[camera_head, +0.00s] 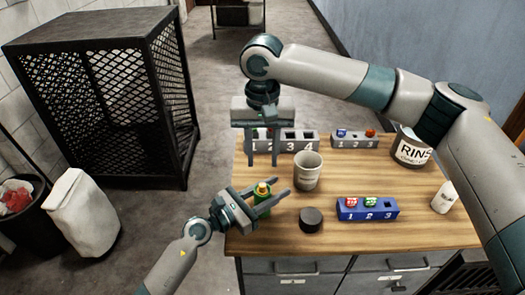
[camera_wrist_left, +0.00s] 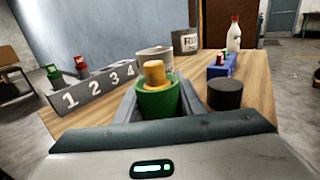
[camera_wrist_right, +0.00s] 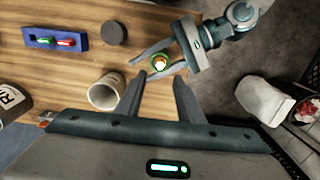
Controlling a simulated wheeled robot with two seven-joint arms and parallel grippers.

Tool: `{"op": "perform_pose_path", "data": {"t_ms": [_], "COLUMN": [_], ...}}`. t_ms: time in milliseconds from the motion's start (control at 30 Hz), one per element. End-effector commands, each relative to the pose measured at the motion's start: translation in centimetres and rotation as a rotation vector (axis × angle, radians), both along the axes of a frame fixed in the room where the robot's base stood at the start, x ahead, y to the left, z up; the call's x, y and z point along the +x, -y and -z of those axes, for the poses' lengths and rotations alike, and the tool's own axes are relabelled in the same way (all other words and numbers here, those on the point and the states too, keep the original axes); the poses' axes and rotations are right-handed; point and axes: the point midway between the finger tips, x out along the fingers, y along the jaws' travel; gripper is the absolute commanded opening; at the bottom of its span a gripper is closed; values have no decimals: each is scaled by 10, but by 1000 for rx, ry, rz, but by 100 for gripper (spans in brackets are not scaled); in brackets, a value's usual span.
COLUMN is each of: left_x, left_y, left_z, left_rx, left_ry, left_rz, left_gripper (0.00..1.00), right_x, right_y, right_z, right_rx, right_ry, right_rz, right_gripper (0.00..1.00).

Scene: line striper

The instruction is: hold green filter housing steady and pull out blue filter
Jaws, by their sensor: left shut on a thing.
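The green filter housing (camera_head: 263,212) stands at the table's near left, upright in the left wrist view (camera_wrist_left: 158,102). An orange-yellow filter (camera_wrist_left: 155,73) sticks out of its top; I see no blue filter in it. My left gripper (camera_head: 272,197) is shut on the housing, one finger on each side. My right gripper (camera_head: 262,164) is open and empty, fingers pointing down, above and behind the housing in the head view. In the right wrist view, the housing (camera_wrist_right: 153,62) lies just beyond my right fingertips (camera_wrist_right: 155,84).
A grey cup (camera_head: 308,172) and a dark round puck (camera_head: 311,219) stand close by the housing. A blue numbered rack (camera_head: 385,213), a grey numbered rack (camera_head: 300,147) and a rinse can (camera_head: 409,150) stand farther off. A white bottle (camera_head: 444,197) is at right.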

Motion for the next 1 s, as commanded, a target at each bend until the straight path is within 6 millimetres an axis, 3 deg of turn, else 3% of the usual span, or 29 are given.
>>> {"op": "perform_pose_path", "data": {"t_ms": [700, 1000], "left_x": [0, 0], "left_y": [0, 0], "left_z": [0, 0], "left_rx": [0, 0], "left_ry": [0, 0], "left_rz": [0, 0], "left_gripper": [2, 2], "right_x": [-1, 0], "right_y": [0, 0], "right_z": [69, 86], "right_rx": [0, 0], "right_ry": [-3, -1], "right_rz": [-1, -1], "right_gripper": [34, 34]}}
